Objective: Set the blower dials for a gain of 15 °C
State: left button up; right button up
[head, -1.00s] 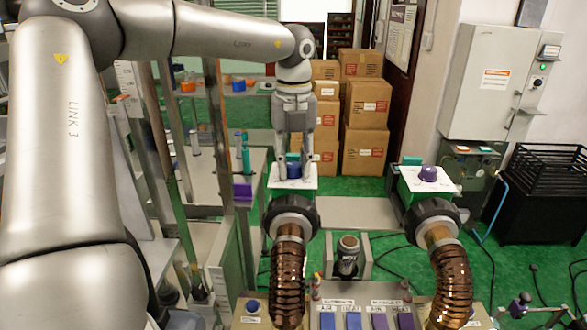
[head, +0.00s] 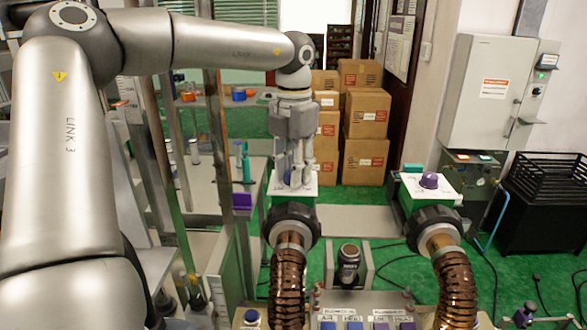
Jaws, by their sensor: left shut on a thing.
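The left blower has a white top plate (head: 276,187) with a black nozzle collar (head: 292,226) in front. My left gripper (head: 295,180) points down onto this plate and is shut on the blue dial. The dial is mostly hidden behind the fingers, so its setting cannot be read. The right blower (head: 407,191) carries a purple dial (head: 429,180) on its white top plate, with nothing touching it. My right gripper is not in view.
Brown ribbed hoses (head: 289,285) run from both collars toward the bench at the front. A dark cylinder (head: 348,262) stands between them in a grey holder. Cardboard boxes (head: 366,112) are stacked behind. A metal post (head: 222,150) stands left of the gripper.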

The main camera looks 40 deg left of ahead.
pick_arm(q)
jog(key=m, duration=0.5)
jog(key=shift+w+r+m, duration=0.15)
jog(key=shift+r+m, duration=0.1)
jog(key=shift+m, duration=0.15)
dwell(0.4)
jog(key=o, duration=0.8)
jog(key=shift+c, duration=0.2)
jog(key=shift+o, duration=1.3)
jog(key=shift+f, duration=0.15)
notch_tip(320, 180, up, 12)
